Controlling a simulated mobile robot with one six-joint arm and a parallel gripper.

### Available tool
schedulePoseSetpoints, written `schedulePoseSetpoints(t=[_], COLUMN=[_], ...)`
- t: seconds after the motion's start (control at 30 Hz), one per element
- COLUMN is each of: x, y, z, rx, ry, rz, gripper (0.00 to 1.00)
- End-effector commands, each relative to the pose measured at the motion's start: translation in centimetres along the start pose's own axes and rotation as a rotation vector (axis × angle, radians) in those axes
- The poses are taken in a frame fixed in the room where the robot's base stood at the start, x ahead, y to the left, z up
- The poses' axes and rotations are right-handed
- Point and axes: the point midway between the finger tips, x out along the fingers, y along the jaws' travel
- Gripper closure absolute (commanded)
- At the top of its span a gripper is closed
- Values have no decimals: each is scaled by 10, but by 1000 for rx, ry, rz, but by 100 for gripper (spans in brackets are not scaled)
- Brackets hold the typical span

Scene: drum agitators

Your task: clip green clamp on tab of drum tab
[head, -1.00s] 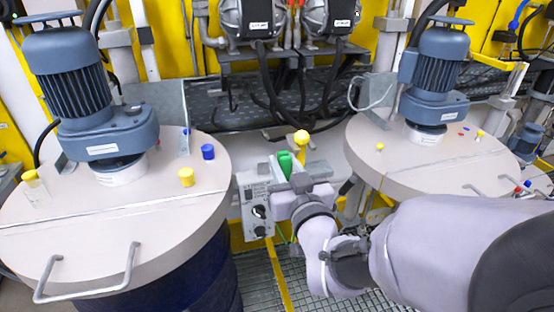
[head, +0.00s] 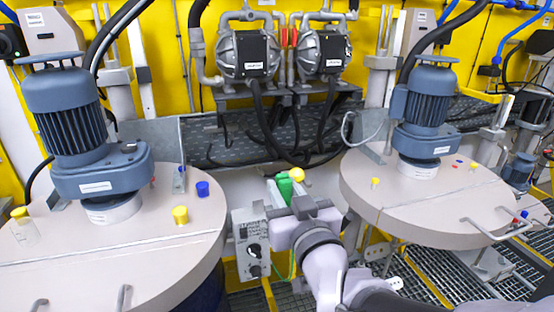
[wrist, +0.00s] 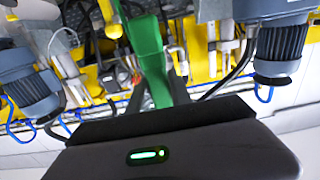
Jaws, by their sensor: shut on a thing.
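My gripper (head: 290,208) is shut on the green clamp (head: 284,187) and holds it up in the gap between the two drums. In the wrist view the clamp (wrist: 148,50) rises from the dark jaw edge, with its lower end hidden. The left drum lid (head: 60,265) carries a blue motor (head: 65,125) and an upright grey metal plate (head: 160,138) at its back. The right drum lid (head: 410,212) has a similar motor (head: 425,110) and plate (head: 368,128). The clamp appears apart from both lids. I cannot tell which part is the tab.
Two pumps (head: 247,55) with black hoses stand at the back. Yellow and blue caps (head: 180,214) sit on the left lid. Metal grating is below right.

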Motion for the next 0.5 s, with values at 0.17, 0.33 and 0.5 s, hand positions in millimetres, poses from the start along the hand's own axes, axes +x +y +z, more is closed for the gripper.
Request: schedulePoseSetpoints(t=[0.17,0.33,0.5], x=[-26,-52,-80], y=[0,0,0], z=[8,7,5], rx=[0,0,-1], ry=[7,6,6], rz=[0,0,-1], gripper=[100,100,100])
